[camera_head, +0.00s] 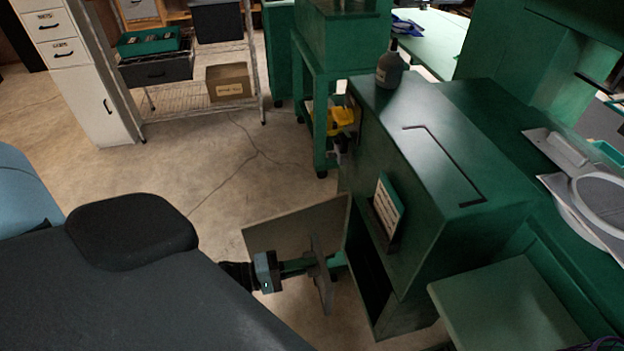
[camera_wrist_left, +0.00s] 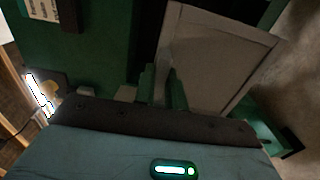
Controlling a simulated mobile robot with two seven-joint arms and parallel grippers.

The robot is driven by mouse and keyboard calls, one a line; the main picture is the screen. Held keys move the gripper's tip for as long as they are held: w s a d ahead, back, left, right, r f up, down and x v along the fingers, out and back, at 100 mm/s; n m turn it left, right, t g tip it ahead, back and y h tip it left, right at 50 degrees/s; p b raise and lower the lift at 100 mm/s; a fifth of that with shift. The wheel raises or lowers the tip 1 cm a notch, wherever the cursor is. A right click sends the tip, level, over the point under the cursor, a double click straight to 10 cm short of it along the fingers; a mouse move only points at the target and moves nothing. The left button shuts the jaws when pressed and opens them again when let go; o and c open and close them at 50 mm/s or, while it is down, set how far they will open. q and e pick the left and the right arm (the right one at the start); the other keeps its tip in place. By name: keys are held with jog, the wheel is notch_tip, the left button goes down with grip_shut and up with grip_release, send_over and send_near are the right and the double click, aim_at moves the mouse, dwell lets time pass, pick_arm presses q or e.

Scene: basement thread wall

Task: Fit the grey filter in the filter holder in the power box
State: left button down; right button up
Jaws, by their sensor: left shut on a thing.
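My left gripper (camera_head: 300,267) is shut on the grey filter (camera_head: 322,278), a thin flat plate. In the head view the filter stands nearly edge-on. The filter is just left of this opening. The filter holder cannot be made out in the dark. My right gripper is out of view.
A tan panel (camera_head: 285,225), seemingly the open door, stands behind my gripper. A pale label plate (camera_head: 388,208) is above the opening. A dark bottle (camera_head: 390,70) stands on the box. A green surface (camera_head: 510,310) is at lower right. Floor (camera_head: 215,180) at the left is clear.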

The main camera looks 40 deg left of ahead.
aim_at(319, 261)
pick_arm(q)
jog(key=shift+d+r, duration=0.1)
jog(key=shift+d, duration=0.05)
jog(key=shift+w+d, duration=0.15)
jog(key=shift+w, duration=0.05)
jog(key=shift+b+x, duration=0.3)
jog(key=shift+x, duration=1.05)
jog(key=f+b+x, duration=0.2)
jog(key=b+x, duration=0.4)
jog(key=x, duration=0.7)
jog(key=shift+w+d+f, duration=0.2)
jog(key=shift+w+f, duration=0.05)
jog(key=shift+f, duration=0.15)
jog(key=shift+f, duration=0.2)
